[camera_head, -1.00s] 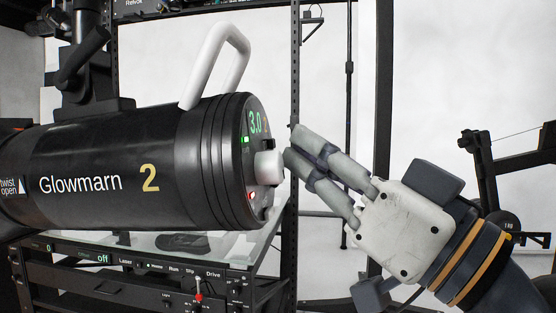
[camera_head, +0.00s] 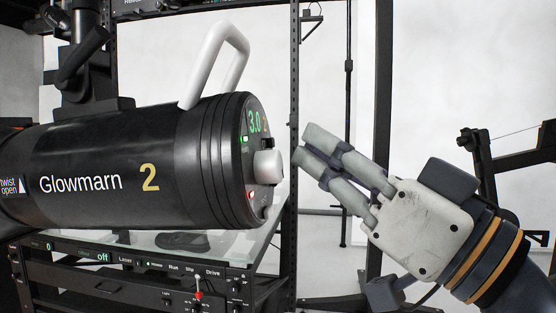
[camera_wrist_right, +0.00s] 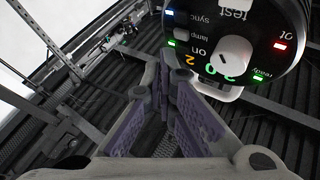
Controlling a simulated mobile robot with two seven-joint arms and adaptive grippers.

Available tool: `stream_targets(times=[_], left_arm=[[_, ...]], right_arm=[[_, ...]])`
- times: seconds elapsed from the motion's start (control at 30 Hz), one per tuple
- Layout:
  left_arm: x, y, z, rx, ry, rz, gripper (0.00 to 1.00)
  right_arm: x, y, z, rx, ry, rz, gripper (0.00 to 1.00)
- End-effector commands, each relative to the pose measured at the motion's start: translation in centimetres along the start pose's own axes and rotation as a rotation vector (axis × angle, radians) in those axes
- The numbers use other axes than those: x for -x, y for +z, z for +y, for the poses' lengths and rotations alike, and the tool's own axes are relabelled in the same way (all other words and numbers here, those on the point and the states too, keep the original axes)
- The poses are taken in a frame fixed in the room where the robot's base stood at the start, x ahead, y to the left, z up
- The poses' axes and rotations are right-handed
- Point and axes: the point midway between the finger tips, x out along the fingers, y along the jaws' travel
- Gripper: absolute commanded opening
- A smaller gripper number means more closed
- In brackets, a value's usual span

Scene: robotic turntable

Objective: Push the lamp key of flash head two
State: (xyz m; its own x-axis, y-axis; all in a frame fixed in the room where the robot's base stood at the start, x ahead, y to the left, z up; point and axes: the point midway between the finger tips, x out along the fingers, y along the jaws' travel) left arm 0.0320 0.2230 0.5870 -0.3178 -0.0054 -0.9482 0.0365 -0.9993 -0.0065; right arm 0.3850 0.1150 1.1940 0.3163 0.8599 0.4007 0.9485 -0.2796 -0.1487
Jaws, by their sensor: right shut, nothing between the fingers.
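Flash head two (camera_head: 100,180) is a black cylinder marked "Glowmarn 2", with its round control end facing right. That end, also in the right wrist view (camera_wrist_right: 262,25), appears inverted and carries a white knob (camera_head: 268,167), a green display and small lights. My left gripper is not in view.
A white handle (camera_head: 215,60) rises from the flash head. A black rack unit with a red-tipped switch (camera_head: 198,284) stands below. A dark upright post (camera_head: 294,70) stands behind the gripper. Free space lies between the fingertips and the panel.

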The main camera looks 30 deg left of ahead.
Motion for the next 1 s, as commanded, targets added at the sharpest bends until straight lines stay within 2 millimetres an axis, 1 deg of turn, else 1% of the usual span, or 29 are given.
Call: stream_targets(times=[0.17,0.23,0.6,0.7,1.0], left_arm=[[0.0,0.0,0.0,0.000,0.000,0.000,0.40],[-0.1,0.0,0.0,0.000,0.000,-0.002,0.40],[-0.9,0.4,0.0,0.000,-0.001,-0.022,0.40],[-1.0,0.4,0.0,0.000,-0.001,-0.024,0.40],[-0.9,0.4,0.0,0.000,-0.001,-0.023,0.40]], right_arm=[[0.0,0.0,0.0,0.000,-0.001,0.000,0.00],[0.3,-0.2,0.2,0.001,0.000,0.002,0.00],[3.6,-2.6,2.7,-0.002,0.001,0.003,0.00],[4.1,-2.9,3.0,-0.001,0.000,0.001,0.00],[4.2,-3.1,3.0,0.000,-0.001,0.000,0.00]])
